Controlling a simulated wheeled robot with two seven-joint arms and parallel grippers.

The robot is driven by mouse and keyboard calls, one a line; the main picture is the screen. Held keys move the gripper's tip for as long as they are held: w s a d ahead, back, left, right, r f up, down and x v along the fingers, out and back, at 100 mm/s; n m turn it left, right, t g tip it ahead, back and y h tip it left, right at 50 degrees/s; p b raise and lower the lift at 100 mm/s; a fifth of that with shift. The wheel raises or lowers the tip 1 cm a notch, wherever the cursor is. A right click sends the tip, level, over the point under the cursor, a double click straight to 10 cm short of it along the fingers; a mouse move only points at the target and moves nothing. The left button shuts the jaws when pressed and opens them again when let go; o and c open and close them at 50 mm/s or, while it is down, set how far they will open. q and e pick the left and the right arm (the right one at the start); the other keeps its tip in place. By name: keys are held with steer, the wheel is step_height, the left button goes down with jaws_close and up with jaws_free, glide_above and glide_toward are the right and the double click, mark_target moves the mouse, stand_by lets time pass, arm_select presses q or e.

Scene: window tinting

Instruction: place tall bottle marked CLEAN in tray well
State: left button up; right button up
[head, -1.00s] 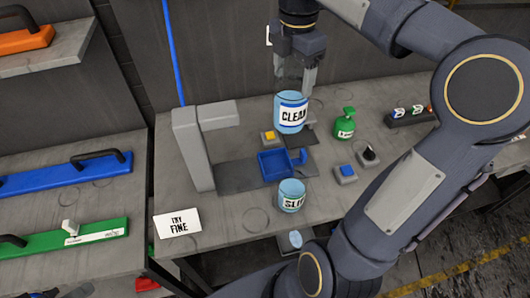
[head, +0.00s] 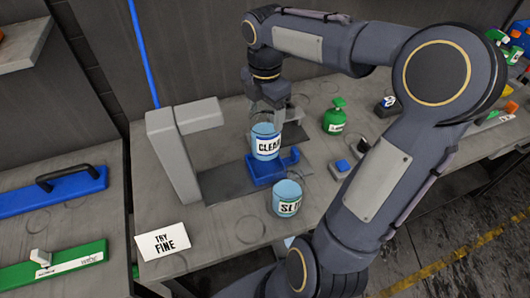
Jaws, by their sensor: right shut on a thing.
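The tall blue bottle marked CLEAN (head: 267,148) is upright, with its label facing me. My right gripper (head: 266,112) is above it, pointing down and shut on its top. The bottle's base is at the small blue tray (head: 262,178) and hides most of the well. I cannot tell whether it rests on the tray floor or hangs just above it. My left gripper is not in view.
A blue container marked SLIP (head: 287,198) stands close in front of the tray. A grey upright stand (head: 173,155) is to the left. A green bottle (head: 334,116) and a blue-topped button box (head: 342,168) are to the right. A TRY FINE card (head: 163,241) stands front left.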

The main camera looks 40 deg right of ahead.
step_height(320, 180, down, 8)
steer(key=shift+r, duration=0.1)
stand_by(0.4)
steer(key=o, duration=1.3)
steer(key=shift+o, duration=0.2)
step_height(320, 180, up, 12)
